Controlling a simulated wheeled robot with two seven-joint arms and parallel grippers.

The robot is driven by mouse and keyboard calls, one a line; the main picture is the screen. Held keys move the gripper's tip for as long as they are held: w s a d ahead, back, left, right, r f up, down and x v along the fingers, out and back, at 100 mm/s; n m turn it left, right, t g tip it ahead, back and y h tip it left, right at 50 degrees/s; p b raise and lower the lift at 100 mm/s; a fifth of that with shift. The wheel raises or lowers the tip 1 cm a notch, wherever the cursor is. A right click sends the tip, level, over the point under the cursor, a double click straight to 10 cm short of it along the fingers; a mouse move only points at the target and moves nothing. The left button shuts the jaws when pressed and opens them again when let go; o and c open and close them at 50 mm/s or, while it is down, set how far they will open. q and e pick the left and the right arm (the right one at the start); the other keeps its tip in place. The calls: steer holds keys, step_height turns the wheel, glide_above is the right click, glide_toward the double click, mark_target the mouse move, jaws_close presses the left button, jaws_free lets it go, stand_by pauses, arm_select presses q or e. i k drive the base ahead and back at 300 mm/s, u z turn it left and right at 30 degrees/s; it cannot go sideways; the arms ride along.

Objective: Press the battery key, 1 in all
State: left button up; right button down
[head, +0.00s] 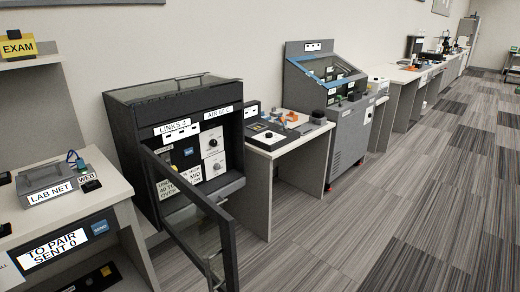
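I cannot pick out a key marked as the battery key. Labels on the small keys are too small to read. A dark cabinet (120,109) with signs "LINKS 4" and "AIR 60 C" stands left of centre, its glass-paned front door (229,240) swung open towards me. Its panel has white dial plates (213,142) and a small blue key (188,152). Another blue key (100,228) sits beside the "TO PAIR SENT 0" sign (54,248) on the left desk's front. Neither of my grippers is in view.
The left desk (115,186) carries a grey "LAB NET" box (50,184). A small desk (312,135) with devices stands right of the cabinet, then a grey machine (350,140) with a blue-edged glass lid. More benches line the wall. The striped floor (420,200) on the right is clear.

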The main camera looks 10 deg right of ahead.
mark_target(190, 151)
steer(key=z, duration=1.2)
steer(key=i, duration=3.45)
steer(key=u, duration=4.05)
steer(key=i, duration=0.55)
steer(key=u, duration=0.05)
